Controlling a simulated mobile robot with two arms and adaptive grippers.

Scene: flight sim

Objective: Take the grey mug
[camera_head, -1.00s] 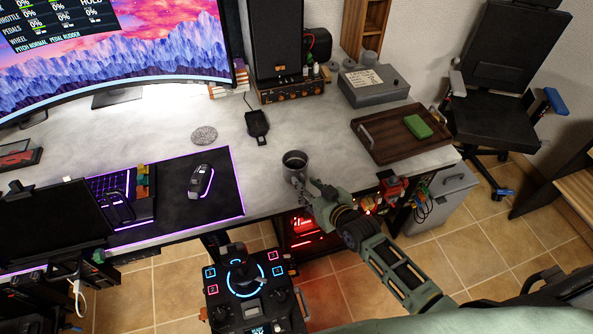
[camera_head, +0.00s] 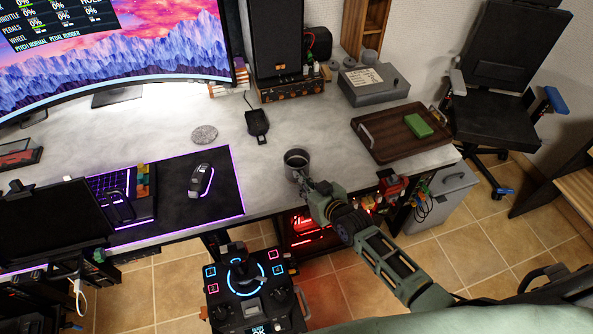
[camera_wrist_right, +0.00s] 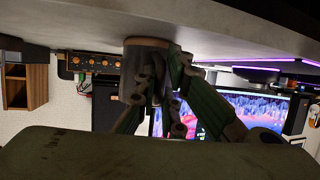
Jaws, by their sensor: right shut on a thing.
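The grey mug (camera_head: 296,160) is near the front edge of the desk, upright, with its open top facing up in the head view. My right gripper (camera_head: 306,182) reaches it from the front right and is shut on its near side. In the right wrist view, which is upside down, the mug (camera_wrist_right: 146,72) is between the fingers of my right gripper (camera_wrist_right: 160,88), its base close to the desk. I cannot tell whether the base touches the desk. The left gripper is not in view.
A brown tray (camera_head: 376,148) with a green block (camera_head: 418,125) lies to the right. A black mat with a mouse (camera_head: 201,180) lies to the left. A joystick panel (camera_head: 250,290) stands in front of the desk. The desk around the mug is clear.

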